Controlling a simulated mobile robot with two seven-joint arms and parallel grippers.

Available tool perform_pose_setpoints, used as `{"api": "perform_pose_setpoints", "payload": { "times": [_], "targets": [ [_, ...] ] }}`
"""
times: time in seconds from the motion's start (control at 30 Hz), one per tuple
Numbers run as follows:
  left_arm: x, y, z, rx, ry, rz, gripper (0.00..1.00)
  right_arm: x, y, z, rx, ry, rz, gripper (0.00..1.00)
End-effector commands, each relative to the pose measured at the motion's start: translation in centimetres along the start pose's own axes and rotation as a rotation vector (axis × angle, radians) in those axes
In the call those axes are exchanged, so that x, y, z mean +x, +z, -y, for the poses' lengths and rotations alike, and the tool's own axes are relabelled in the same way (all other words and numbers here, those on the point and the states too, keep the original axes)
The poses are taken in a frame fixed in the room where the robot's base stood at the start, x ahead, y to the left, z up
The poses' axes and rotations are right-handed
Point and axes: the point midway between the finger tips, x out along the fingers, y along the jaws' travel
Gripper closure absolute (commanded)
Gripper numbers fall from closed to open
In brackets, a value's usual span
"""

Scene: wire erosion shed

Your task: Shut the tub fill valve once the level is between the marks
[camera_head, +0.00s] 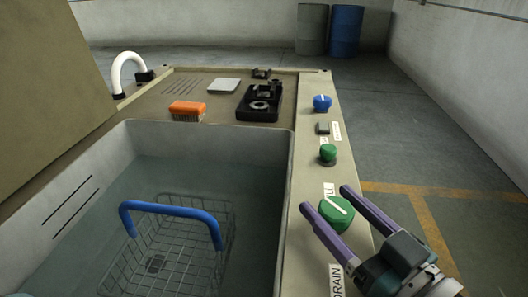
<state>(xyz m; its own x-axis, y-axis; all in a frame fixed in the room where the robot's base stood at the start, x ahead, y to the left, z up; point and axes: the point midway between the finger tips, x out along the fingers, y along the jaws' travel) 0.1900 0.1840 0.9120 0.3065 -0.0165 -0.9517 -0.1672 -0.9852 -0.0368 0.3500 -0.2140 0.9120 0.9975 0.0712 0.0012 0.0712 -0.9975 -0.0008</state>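The tub (215,143) is a grey basin holding water (180,175). Two slanting black marks (72,207) show on its left wall, and the water's edge seems to lie close below the lower one; I cannot tell exactly. A large green knob (337,212) with a white pointer line, next to a partly hidden label ending in "LL" (328,189), sits on the right-hand panel. My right gripper (325,198) is open, its purple fingers on either side of this knob. I cannot tell whether they touch it. My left gripper is out of view.
A wire basket with a blue handle (172,209) stands in the water. A smaller green knob (328,153), a blue knob (322,103) and a DRAIN label (336,281) line the panel. An orange brush (187,110) and black fixture (259,103) lie behind the tub.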

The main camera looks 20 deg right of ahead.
Motion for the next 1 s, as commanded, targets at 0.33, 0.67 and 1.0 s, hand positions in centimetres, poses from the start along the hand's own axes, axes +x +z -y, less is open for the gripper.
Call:
{"api": "perform_pose_setpoints", "payload": {
  "times": [0.33,0.67,1.0],
  "targets": [
    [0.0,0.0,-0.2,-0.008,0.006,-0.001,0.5,0.0,0.0,0.0,-0.001,-0.001,0.001,0.11],
    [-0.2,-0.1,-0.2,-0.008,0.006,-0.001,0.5,-4.7,0.1,0.0,-0.002,-0.001,0.005,0.11],
    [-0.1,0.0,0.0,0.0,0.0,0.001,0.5,-9.7,0.1,0.0,-0.001,-0.001,0.002,0.11]
  ]
}}
